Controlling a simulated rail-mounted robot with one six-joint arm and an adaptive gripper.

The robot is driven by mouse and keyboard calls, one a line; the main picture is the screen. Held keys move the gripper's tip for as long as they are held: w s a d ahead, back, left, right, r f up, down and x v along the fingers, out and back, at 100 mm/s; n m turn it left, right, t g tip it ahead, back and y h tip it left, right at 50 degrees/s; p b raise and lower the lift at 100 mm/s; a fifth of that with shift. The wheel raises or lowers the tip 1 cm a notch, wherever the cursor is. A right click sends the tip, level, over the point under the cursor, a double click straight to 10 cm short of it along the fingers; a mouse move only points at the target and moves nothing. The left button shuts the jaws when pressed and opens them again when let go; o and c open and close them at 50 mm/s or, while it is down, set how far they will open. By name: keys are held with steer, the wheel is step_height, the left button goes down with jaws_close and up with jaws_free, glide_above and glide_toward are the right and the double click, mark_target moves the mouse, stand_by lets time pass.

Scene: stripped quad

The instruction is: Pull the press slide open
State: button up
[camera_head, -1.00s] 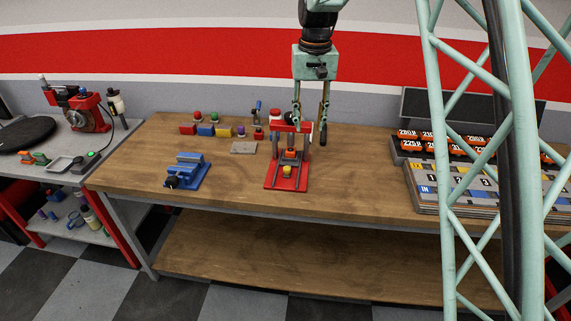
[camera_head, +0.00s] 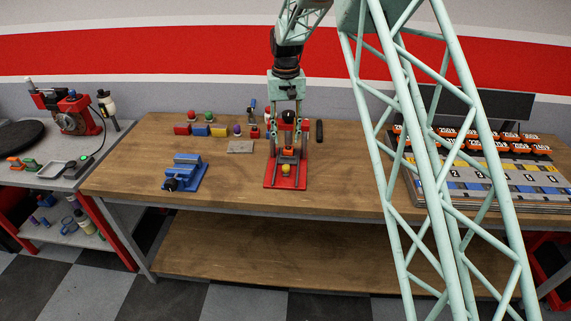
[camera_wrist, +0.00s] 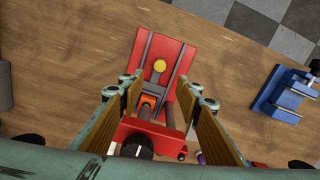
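The press stands on the wooden bench, with a red base (camera_head: 272,183), two upright posts and a black-topped head (camera_head: 288,117). An orange block (camera_head: 288,153) sits under the head on the dark slide. A yellow knob (camera_head: 286,170) is at the slide's front; it also shows in the wrist view (camera_wrist: 159,66). My gripper (camera_head: 286,128) is above the press, fingers pointing down on either side of its head. In the wrist view my gripper (camera_wrist: 166,88) is open, with nothing between the pads at the knob. Whether a finger touches the head cannot be told.
A blue vise (camera_head: 186,172) stands left of the press. A grey plate (camera_head: 240,147) and several coloured blocks (camera_head: 203,130) lie behind it. Trays of orange tags and cards (camera_head: 480,175) are at the right, partly behind my arm's lattice. Bench front right of the press is clear.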

mark_target(286, 166)
steer(key=shift+f, duration=0.2)
steer(key=shift+f, duration=6.65)
jaws_close()
